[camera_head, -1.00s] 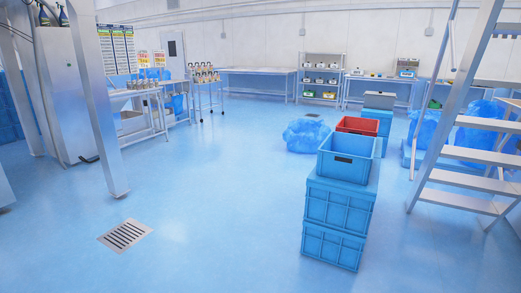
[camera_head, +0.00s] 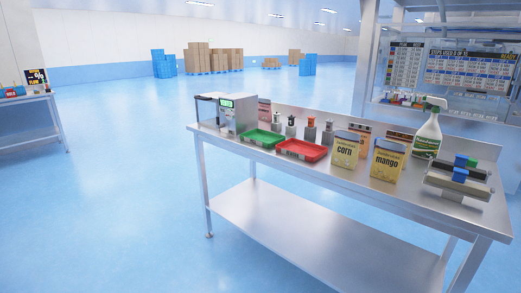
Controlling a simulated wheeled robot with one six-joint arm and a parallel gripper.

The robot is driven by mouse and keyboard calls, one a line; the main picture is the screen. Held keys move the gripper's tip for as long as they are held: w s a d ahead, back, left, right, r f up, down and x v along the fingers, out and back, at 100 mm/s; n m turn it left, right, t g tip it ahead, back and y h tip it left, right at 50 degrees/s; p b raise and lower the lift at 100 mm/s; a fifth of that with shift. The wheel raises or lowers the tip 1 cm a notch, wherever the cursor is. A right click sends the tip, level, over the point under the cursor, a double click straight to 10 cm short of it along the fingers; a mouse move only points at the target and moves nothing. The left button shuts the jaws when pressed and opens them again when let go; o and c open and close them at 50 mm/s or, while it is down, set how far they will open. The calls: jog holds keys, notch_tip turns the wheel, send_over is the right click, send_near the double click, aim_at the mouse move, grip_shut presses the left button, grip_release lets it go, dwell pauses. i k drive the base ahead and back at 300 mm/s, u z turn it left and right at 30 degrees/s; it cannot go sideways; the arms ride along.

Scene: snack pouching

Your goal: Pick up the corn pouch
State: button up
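The corn pouch (camera_head: 345,150) stands upright on the steel table (camera_head: 260,158), right of a red tray. My gripper is not in view.
On the table are a scale-like device (camera_head: 238,115), a green tray (camera_head: 262,139), a red tray (camera_head: 301,150), a spray bottle (camera_head: 428,135) and a grey device with blue parts (camera_head: 460,180). Open blue floor (camera_head: 110,215) lies in front and left. Another table (camera_head: 30,98) stands far left.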

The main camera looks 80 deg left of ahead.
aim_at(346, 148)
jog(key=u, duration=2.55)
jog(key=i, duration=0.4)
jog(key=u, duration=0.55)
jog(key=i, duration=1.55)
jog(key=z, duration=0.45)
